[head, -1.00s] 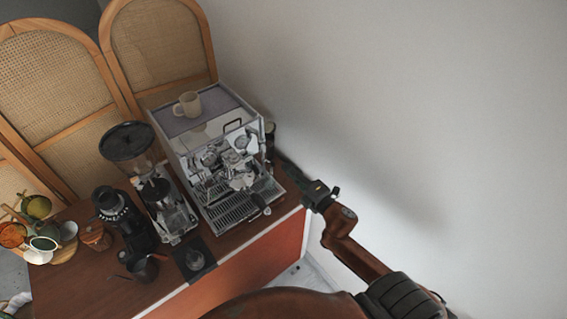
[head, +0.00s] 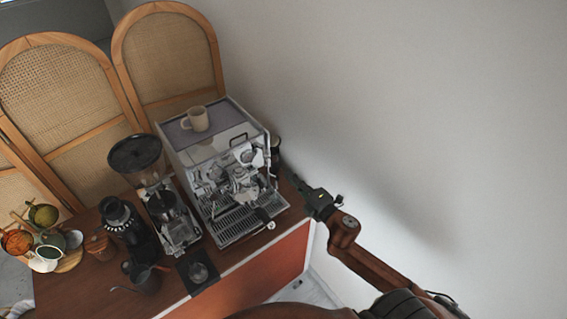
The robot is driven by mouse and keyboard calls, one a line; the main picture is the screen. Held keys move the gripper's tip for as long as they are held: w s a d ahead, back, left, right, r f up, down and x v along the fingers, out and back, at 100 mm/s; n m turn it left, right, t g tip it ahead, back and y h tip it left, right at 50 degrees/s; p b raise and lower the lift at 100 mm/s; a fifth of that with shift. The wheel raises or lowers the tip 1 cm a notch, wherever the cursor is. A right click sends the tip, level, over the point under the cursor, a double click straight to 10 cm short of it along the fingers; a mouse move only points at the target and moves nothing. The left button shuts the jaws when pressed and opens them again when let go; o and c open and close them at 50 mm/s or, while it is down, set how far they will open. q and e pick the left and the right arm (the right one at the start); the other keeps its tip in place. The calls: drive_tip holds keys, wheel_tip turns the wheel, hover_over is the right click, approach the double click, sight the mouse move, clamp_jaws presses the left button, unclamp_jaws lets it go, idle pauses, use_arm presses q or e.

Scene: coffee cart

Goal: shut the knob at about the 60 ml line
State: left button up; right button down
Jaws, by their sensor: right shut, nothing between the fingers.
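The espresso machine (head: 238,210) stands on the cart, with its chrome front fittings facing me. A small knob-like fitting (head: 264,140) shows at its upper right front corner; I cannot tell which way it is turned. A portafilter with a dark handle (head: 264,217) sticks out over the drip tray. I cannot make out any vessel with a 60 ml line. My right gripper (head: 296,180) is shut and empty, just right of the machine near the cart's right edge, and apart from the knob. My left gripper is out of view.
A beige mug (head: 196,119) stands on top of the machine. Left of it are a hopper grinder (head: 137,153), a black grinder (head: 117,215), a dark pitcher (head: 147,282), a tamper (head: 198,272) and several cups. The white wall (head: 430,110) is close on the right.

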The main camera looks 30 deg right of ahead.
sight(272, 158)
drive_tip(key=w+r, duration=0.3)
drive_tip(key=w, duration=0.5)
drive_tip(key=shift+a+r+p, duration=0.25)
drive_tip(key=shift+p, duration=0.2)
drive_tip(key=shift+r, duration=0.1)
drive_tip(key=shift+w, duration=0.1)
idle(3.0)
